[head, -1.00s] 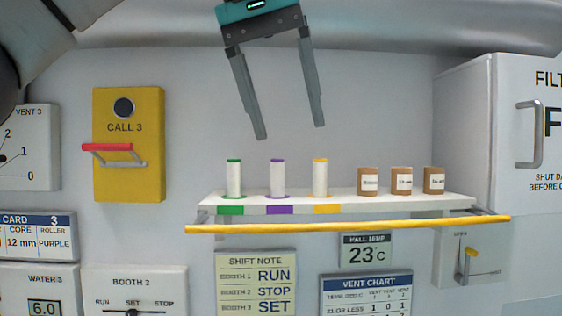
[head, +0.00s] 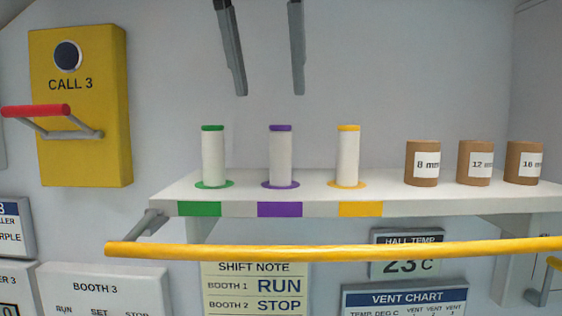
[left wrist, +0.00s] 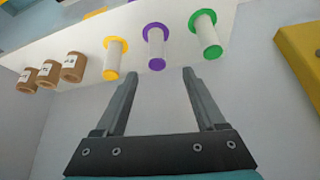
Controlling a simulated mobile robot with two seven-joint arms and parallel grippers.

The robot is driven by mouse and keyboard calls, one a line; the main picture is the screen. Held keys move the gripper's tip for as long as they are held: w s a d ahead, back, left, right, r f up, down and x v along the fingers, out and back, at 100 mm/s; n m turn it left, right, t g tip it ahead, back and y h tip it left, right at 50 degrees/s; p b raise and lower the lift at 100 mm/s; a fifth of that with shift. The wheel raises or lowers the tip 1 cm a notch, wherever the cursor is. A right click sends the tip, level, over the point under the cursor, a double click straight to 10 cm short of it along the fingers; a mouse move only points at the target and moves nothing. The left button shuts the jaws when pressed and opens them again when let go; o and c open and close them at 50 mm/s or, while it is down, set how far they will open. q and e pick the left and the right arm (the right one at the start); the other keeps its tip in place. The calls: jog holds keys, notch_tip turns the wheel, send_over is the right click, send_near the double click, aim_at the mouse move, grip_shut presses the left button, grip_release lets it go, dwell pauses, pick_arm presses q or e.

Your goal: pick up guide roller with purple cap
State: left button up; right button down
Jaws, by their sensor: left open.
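The guide roller with the purple cap (head: 281,157) stands upright on a purple disc on the white shelf (head: 390,192), between a green-capped roller (head: 213,156) and a yellow-capped roller (head: 347,157). My left gripper (head: 270,92) is open and empty, its fingers pointing down above the rollers, apart from them. In the left wrist view, the purple-capped roller (left wrist: 156,47) shows beyond the gap between the open fingertips (left wrist: 160,72). The green-capped roller (left wrist: 205,35) is on its right and the yellow-capped one (left wrist: 114,58) on its left. My right gripper is not in view.
Brown cores (head: 422,163) stand on the shelf's right part. A yellow bar (head: 330,249) runs along the shelf's front. A yellow call box (head: 80,110) with a red handle (head: 36,111) is on the wall at left. The space above the rollers is free.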

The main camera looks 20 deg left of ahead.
aim_at(281, 140)
pick_arm(q)
jog(key=shift+d+x, duration=0.1)
jog(key=shift+x, duration=2.25)
jog(key=shift+d+x, duration=0.15)
jog(key=shift+x, duration=2.25)
grip_shut()
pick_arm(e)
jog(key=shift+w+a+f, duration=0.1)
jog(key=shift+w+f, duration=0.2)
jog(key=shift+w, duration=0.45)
